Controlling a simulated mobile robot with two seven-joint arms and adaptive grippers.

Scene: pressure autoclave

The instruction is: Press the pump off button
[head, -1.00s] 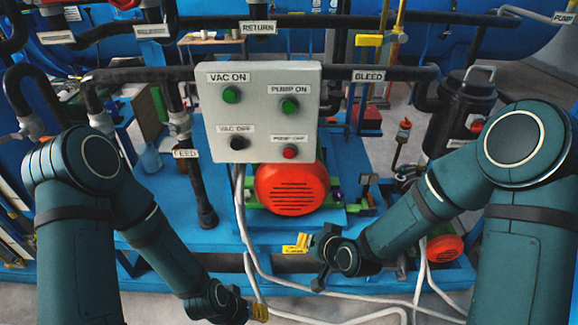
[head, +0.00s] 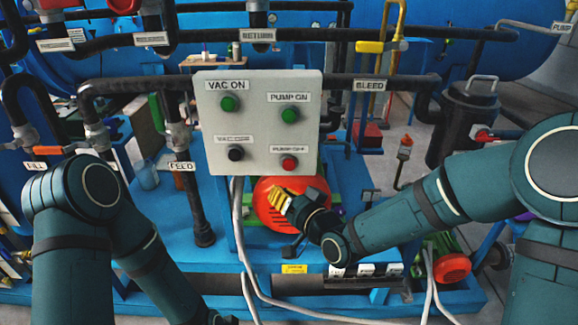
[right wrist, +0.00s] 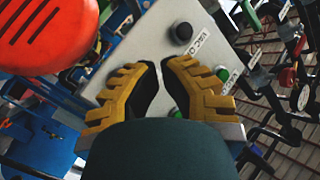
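The pump off button (head: 289,162) is a red button at the lower right of the light grey control panel (head: 262,150), under a PUMP OFF label. I cannot make it out in the right wrist view. My right gripper (head: 279,201) has yellow fingers and is below the panel, in front of the red motor cover, apart from the button. In the right wrist view the gripper (right wrist: 160,66) is open and empty, with the panel (right wrist: 143,42) showing between and beyond its fingers. My left arm comes down at the lower left; its gripper is out of frame.
The panel also carries a black vac off button (head: 236,154), a green vac on button (head: 229,103) and a green pump on button (head: 290,114). The red motor cover (head: 268,213) sits below it. Pipes run beside the panel; white cables (head: 241,255) hang below.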

